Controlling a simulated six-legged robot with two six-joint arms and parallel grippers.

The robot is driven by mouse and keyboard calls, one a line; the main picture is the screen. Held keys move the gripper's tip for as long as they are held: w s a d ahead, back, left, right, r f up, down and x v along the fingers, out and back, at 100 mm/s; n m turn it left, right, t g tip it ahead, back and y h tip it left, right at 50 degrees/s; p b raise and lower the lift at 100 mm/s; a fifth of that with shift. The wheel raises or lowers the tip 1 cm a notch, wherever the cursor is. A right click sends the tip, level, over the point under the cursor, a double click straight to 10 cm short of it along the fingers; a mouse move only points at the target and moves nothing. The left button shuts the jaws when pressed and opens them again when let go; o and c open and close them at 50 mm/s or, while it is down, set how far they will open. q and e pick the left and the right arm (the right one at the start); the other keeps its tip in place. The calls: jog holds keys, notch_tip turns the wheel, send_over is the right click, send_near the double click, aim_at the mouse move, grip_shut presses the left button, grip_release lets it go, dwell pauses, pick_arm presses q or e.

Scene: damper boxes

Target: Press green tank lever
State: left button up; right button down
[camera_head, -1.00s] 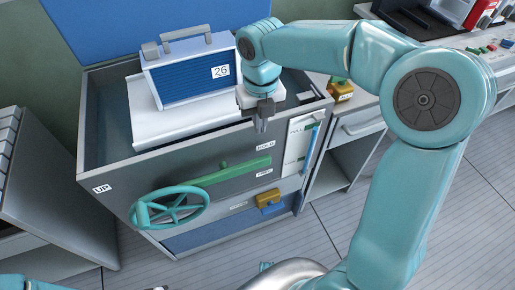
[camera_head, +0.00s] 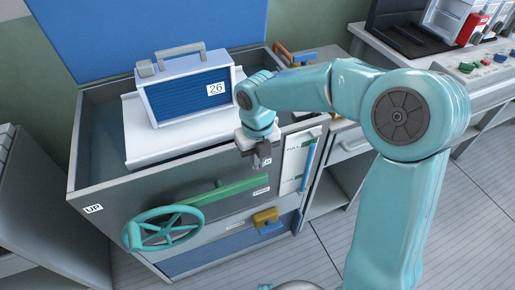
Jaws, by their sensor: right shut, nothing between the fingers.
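The green lever (camera_head: 222,194) sits on the front of the grey tank (camera_head: 95,180), sloping up to the right from behind the teal handwheel (camera_head: 163,229). My right gripper (camera_head: 262,165) is shut and empty, pointing down in front of the tank's upper front edge. It appears just above the right end of the lever; whether they touch cannot be told. My left gripper is not in view.
A blue box labelled 26 (camera_head: 188,95) stands on a white ledge inside the open tank. A yellow handle (camera_head: 265,217) and a blue vertical handle (camera_head: 307,165) are on the tank front. A control panel (camera_head: 485,65) stands at the right. Floor is clear at lower right.

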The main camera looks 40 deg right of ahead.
aim_at(257, 179)
notch_tip(257, 179, down, 6)
jog(key=shift+r+b, duration=0.15)
jog(key=shift+b, duration=0.25)
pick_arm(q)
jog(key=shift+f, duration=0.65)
pick_arm(e)
jog(key=shift+a, duration=0.1)
